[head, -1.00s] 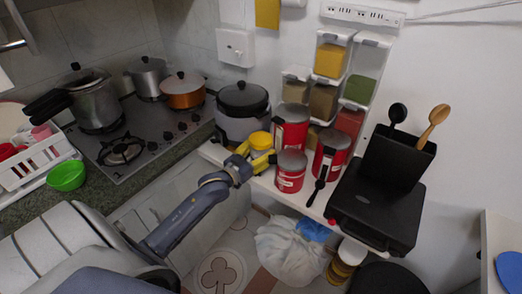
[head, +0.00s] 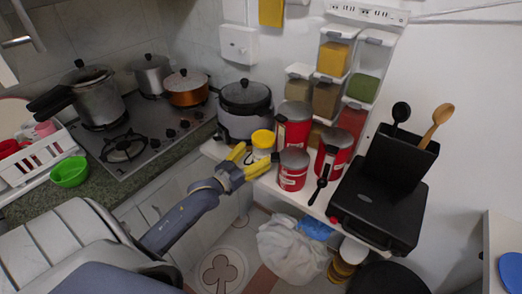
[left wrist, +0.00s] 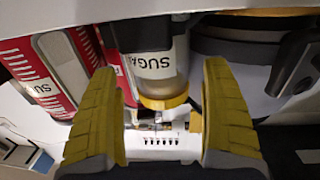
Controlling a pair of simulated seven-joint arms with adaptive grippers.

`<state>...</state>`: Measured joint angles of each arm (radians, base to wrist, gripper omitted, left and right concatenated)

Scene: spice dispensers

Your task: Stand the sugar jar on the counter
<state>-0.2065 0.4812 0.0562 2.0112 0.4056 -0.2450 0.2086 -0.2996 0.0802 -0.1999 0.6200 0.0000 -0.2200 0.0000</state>
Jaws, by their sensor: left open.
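The sugar jar (head: 262,142) has a yellow end facing up and a pale body. It stands on the white counter (head: 213,149), left of the red tins. In the left wrist view the jar (left wrist: 155,65) shows a label reading "SUGA", with its yellow end low in the picture and a dark end at the top. My left gripper (head: 247,161) is open, close in front of the jar and apart from it. In the left wrist view its yellow fingers (left wrist: 163,115) flank the jar's yellow end. My right gripper is not in view.
Several red tins (head: 293,170) crowd the jar's right side, and a rice cooker (head: 245,105) stands behind it to the left. A black box-shaped appliance (head: 375,215) fills the counter's right end. White bags (head: 290,250) lie below.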

